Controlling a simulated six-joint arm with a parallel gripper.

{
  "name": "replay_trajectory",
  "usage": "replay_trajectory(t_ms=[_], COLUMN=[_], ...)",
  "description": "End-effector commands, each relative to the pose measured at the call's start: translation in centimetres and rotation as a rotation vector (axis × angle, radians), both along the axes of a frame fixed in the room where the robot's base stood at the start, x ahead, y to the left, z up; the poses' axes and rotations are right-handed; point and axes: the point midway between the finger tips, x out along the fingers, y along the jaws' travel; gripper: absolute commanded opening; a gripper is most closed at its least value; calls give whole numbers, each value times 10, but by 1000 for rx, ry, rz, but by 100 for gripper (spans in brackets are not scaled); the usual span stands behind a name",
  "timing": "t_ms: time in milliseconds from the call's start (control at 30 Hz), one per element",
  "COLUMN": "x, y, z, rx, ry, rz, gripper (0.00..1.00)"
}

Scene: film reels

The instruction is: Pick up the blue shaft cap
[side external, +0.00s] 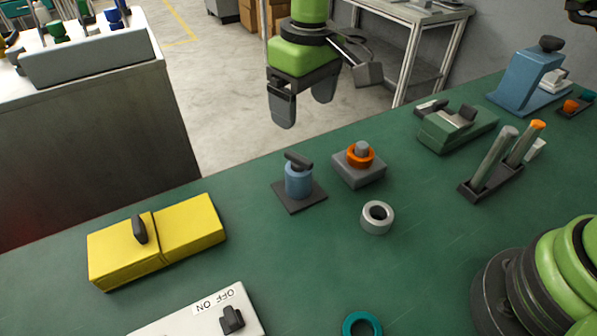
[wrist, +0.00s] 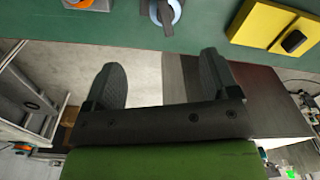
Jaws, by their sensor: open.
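The blue shaft cap (side external: 299,181) looks like a short blue cylinder with a dark handle across its top. It stands upright on a dark square plate (side external: 291,205) near the table's far edge. In the wrist view the blue cap (wrist: 166,13) shows at the top edge, partly cut off. My gripper (side external: 303,112) is open and empty, raised above and beyond the cap, over the far side of the table edge. In the wrist view its two fingers (wrist: 160,68) are spread wide with only floor and a cabinet behind them.
A grey block with an orange ring (side external: 360,155) stands close to the cap's right. A grey ring (side external: 377,217) lies in front of it. A yellow box (side external: 185,237) lies left. A green device (side external: 455,128) and a rod holder (side external: 494,187) stand right.

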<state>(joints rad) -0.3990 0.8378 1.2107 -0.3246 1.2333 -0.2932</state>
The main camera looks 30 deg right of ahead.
Motion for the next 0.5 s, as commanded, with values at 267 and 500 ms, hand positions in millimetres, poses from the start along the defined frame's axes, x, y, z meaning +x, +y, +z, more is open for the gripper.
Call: replay_trajectory(t_ms=[267,500], x=[3,3], y=[13,12], z=[-44,-76], rx=[-33,-32], ry=[39,38], rz=[53,52], gripper=[81,81])
